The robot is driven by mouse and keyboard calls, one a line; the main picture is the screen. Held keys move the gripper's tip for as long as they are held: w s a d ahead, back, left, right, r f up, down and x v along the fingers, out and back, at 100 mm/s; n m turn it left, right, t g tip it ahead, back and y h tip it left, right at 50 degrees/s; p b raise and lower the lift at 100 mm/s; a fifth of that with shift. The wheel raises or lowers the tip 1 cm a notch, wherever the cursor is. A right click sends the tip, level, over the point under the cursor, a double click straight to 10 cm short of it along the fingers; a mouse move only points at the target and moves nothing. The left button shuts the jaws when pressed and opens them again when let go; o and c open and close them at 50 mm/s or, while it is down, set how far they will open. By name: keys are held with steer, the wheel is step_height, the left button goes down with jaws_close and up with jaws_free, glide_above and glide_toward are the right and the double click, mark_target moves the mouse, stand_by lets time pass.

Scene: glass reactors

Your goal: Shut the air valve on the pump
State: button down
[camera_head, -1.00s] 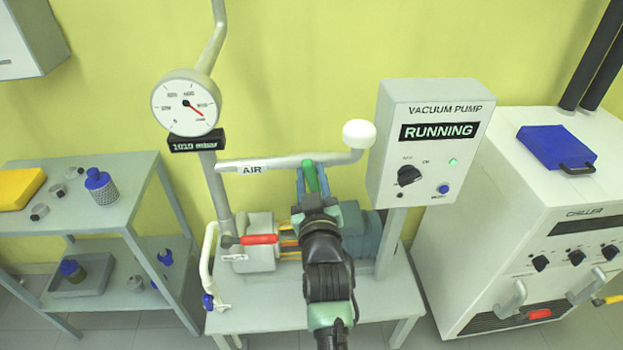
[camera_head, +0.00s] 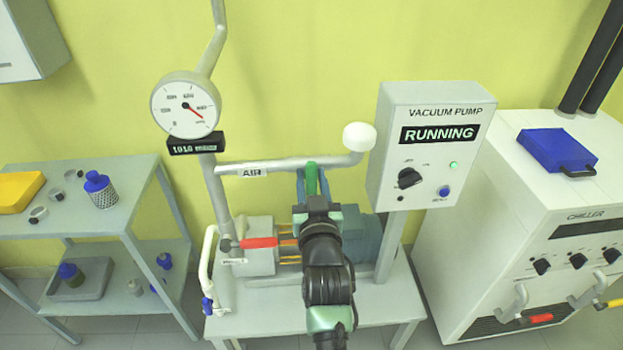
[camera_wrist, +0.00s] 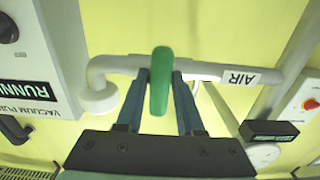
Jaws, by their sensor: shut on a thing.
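The air valve's green lever (camera_head: 311,180) sits on the grey pipe marked AIR (camera_head: 252,172) above the pump (camera_head: 362,240). The lever points across the pipe, toward me. My gripper (camera_head: 312,183) is shut on the lever, with one blue-grey finger on each side. The wrist view shows the green lever (camera_wrist: 160,80) between the fingers of my gripper (camera_wrist: 160,95), with the AIR pipe (camera_wrist: 205,70) behind it. The valve body is mostly hidden behind the lever and fingers. My arm covers the middle of the pump.
A round gauge (camera_head: 186,105) stands left of the valve. The vacuum pump box (camera_head: 428,150) reads RUNNING and stands close on the right. A red-handled valve (camera_head: 259,242) is lower left. A shelf (camera_head: 130,180) stands at the left, a chiller (camera_head: 560,215) at the right.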

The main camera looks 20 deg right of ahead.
steer(key=c, duration=0.7)
jaws_free()
steer(key=b+v, duration=0.1)
steer(key=v, duration=1.2)
